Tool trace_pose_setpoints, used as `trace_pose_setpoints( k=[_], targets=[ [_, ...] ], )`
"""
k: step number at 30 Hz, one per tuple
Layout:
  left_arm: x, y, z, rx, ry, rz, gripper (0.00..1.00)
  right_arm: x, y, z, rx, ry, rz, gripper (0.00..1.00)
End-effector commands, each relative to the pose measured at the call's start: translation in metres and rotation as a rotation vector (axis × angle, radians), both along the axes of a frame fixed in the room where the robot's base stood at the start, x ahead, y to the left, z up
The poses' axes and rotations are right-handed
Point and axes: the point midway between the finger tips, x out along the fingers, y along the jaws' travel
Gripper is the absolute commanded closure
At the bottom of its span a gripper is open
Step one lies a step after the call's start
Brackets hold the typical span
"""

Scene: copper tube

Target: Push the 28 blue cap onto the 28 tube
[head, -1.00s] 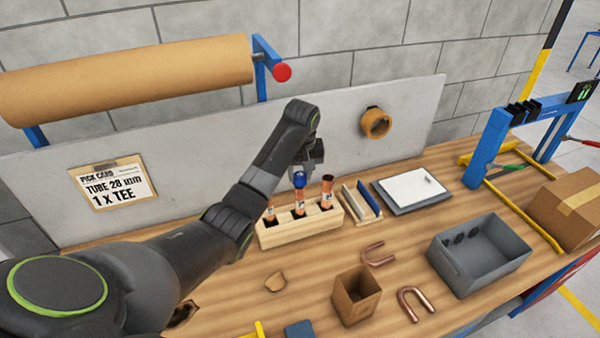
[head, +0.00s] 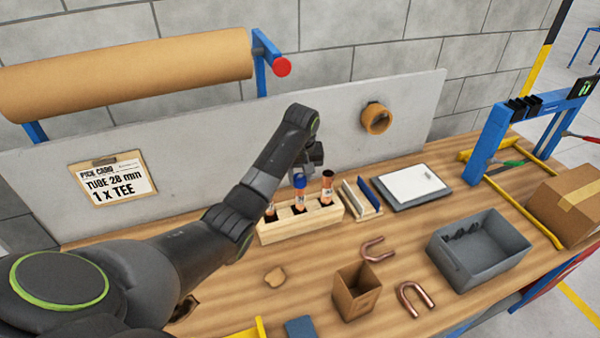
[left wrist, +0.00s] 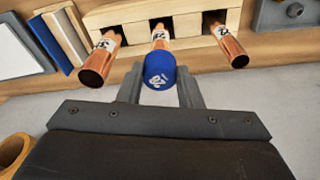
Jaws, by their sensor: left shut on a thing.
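The blue cap (head: 299,181), marked 28 in the left wrist view (left wrist: 159,73), sits at the open end of the middle copper tube (left wrist: 158,40). It covers the tube's end; how far it is on I cannot tell. My left gripper (left wrist: 160,88) is shut on the cap, one finger on each side. In the head view the left gripper (head: 310,160) is above the rack, partly hiding itself behind its wrist. The tube (head: 299,201) stands upright in the wooden rack (head: 290,229). The mark on this tube is too small to read surely. My right gripper is not in view.
An uncapped copper tube stands on each side, right (head: 327,186) and left (head: 270,211). A wooden holder with a blue plate (head: 368,194) and a clipboard (head: 412,186) lie right of the rack. The grey panel (head: 215,165) stands close behind.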

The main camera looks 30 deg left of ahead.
Motion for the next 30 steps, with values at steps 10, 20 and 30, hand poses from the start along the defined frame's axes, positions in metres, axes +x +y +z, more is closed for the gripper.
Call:
trace_pose_setpoints(
  k=[10, 20, 30],
  targets=[
    [0.0, 0.0, -0.01, 0.0, 0.001, 0.0, 0.89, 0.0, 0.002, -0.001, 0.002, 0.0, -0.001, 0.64],
    [0.0, 0.0, -0.013, -0.001, 0.001, 0.0, 0.48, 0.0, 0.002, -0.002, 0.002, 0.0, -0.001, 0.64],
    [0.001, 0.0, -0.011, 0.0, 0.0, 0.0, 0.43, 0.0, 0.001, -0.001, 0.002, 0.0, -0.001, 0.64]
  ],
)
